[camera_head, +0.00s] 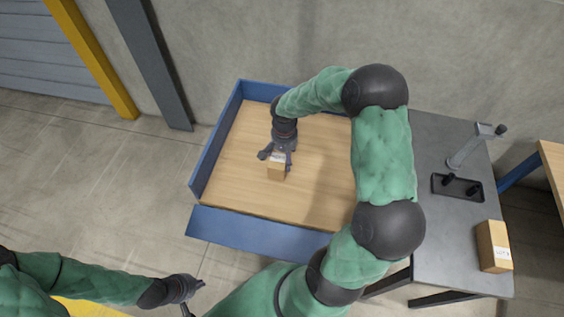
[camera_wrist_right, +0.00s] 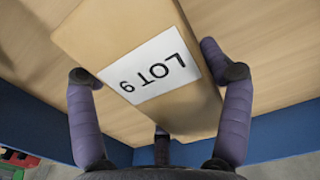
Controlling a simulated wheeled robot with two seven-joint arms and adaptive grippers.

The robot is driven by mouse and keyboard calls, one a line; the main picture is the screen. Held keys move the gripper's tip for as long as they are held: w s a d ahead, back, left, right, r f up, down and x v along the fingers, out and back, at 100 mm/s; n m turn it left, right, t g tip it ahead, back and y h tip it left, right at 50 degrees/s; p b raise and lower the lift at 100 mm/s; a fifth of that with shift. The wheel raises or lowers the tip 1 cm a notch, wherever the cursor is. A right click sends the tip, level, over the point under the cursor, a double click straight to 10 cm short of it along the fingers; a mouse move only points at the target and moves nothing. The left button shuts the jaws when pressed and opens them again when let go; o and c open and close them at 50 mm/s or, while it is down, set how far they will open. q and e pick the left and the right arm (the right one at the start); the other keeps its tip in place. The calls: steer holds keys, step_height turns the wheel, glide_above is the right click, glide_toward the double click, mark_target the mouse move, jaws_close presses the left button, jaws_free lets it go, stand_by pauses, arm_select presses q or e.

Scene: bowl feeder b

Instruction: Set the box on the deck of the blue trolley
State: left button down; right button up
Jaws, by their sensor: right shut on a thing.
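The cardboard box (camera_head: 277,172) with a white label is in my right gripper (camera_head: 276,158), over the wooden deck (camera_head: 235,150) of the blue trolley (camera_head: 250,227). In the right wrist view the box (camera_wrist_right: 120,30) is large between the purple fingers of the right gripper (camera_wrist_right: 155,95), and its label reads "LOT 9". The head view does not show clearly whether the box touches the deck. My left gripper (camera_head: 192,296) is at the lower left, away from the trolley, with its fingers spread and nothing between them.
A grey table (camera_head: 450,210) stands to the right of the trolley. On it are another labelled cardboard box (camera_head: 492,245), a black tray (camera_head: 458,187) with dark parts and a grey stand (camera_head: 468,147). The deck around the held box is bare. My right arm hides part of the trolley's right side.

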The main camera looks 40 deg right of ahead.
steer(key=shift+w+d+f+b, duration=0.1)
steer(key=shift+w+f+b, duration=0.25)
steer(key=shift+w+f, duration=0.55)
steer(key=shift+s+f+b, duration=0.1)
steer(key=shift+f+b, duration=0.6)
steer(key=shift+f, duration=0.7)
steer(key=shift+f, duration=0.15)
steer(key=o, duration=1.5)
steer(key=shift+r, duration=0.45)
step_height(320, 180, up, 11)
steer(key=p, duration=0.4)
steer(key=shift+r, duration=0.15)
